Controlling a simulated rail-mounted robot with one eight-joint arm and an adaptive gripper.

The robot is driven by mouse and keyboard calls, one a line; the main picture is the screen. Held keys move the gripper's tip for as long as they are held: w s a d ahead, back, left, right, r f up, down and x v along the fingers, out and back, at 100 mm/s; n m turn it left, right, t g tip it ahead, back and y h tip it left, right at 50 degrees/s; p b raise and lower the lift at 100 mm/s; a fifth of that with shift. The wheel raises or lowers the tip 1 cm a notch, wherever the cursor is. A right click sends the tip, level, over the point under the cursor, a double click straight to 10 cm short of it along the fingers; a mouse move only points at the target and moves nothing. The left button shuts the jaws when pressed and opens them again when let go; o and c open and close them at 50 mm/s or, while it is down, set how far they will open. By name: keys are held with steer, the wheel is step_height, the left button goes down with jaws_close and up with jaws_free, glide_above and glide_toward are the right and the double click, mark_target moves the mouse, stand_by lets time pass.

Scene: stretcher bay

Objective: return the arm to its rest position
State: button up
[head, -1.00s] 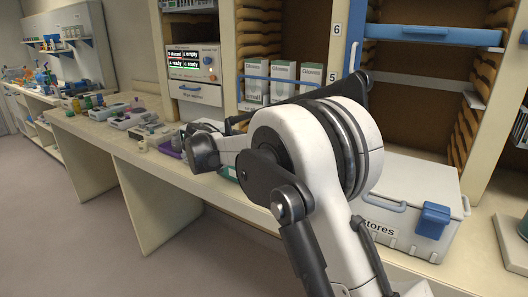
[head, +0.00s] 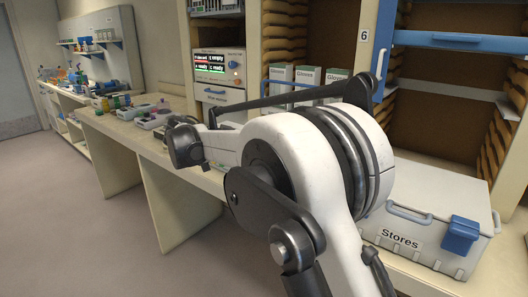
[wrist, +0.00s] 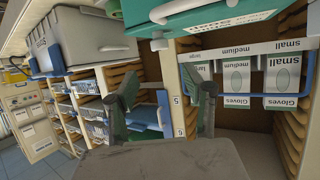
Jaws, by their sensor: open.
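My gripper (wrist: 165,98) shows in the wrist view with its two dark fingers spread apart. The gap between them looks empty, with shelving and a blue handle behind. In the head view my own arm is folded across the right foreground, its white rounded joint hiding part of the worktop and shelves. The gripper's fingers cannot be made out in the head view.
A grey Stores box (head: 425,228) with a blue latch stands on the worktop (head: 215,180), right beside my arm. Gloves boxes (head: 308,76) stand in the shelf unit behind the arm. Small items lie on the worktop at left. The floor (head: 110,235) at left is clear.

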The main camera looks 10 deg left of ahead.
stand_by(0.3)
steer(key=s+d+r+n+g+y, duration=0.1)
steer(key=s+d+n+y, duration=0.1)
steer(key=s+d, duration=0.45)
steer(key=s+d+r+n+y, duration=0.1)
steer(key=s+d+n+y, duration=0.15)
steer(key=d, duration=0.75)
steer(key=s+d+r+n+g+y, duration=0.1)
steer(key=s+d+n, duration=0.1)
steer(key=s+d, duration=0.45)
steer(key=s+d+f+n+t+y, duration=0.1)
steer(key=s+d+f, duration=0.4)
steer(key=s, duration=0.7)
steer(key=s+d+f+n+t+y, duration=0.1)
steer(key=s+d+f+n+y, duration=0.3)
steer(key=s, duration=0.8)
steer(key=shift+d+f+y, duration=0.35)
steer(key=shift+d+f, duration=0.25)
steer(key=shift+f, duration=0.25)
